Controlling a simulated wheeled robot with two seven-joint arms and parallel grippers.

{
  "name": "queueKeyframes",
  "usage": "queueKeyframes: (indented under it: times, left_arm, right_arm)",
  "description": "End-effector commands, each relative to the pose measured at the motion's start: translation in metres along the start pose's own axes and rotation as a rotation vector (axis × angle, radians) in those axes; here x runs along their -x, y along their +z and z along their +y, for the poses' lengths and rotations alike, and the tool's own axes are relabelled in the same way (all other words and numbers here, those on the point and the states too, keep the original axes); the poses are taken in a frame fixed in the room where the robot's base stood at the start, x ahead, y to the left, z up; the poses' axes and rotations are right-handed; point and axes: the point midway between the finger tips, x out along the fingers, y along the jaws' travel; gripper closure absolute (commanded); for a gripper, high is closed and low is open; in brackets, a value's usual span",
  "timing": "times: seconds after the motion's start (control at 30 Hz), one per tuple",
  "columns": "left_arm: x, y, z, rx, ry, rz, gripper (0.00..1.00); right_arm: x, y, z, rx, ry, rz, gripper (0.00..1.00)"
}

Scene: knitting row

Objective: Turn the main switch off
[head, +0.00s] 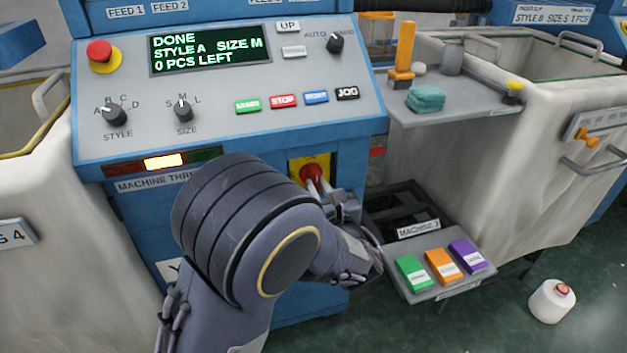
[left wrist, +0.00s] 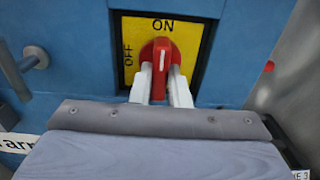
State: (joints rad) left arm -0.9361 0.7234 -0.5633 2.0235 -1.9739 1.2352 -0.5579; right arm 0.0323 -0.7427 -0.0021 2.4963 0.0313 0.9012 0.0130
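The main switch (head: 312,173) is a red rotary handle on a yellow plate, low on the front of the blue machine. In the left wrist view the switch (left wrist: 161,57) has its handle upright, its white mark toward the ON label at the top. The OFF label is on the left of the plate. My left gripper (left wrist: 161,78) has one pale finger on each side of the handle, and both appear to touch it. In the head view my left gripper (head: 322,190) partly covers the switch. My right gripper is not in view.
The machine's display (head: 209,50) reads DONE, STYLE A, SIZE M, 0 PCS LEFT. The amber lamp (head: 163,161) is lit. A small shelf with green, orange and purple blocks (head: 443,266) stands right of my gripper. A white yarn cone (head: 552,301) is on the floor.

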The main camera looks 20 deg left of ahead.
Motion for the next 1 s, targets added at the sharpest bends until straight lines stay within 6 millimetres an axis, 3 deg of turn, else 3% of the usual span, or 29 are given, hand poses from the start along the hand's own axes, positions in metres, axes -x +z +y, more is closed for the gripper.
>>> queueKeyframes:
  times: [0.1, 1.0]
  left_arm:
    - [0.0, 0.0, 0.0, 0.0, 0.0, 0.0, 1.0]
    - [0.0, -0.002, 0.0, 0.254, 0.001, 0.001, 1.0]
  right_arm:
    - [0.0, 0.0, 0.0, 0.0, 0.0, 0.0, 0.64]
    - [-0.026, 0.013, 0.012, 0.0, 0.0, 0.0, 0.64]
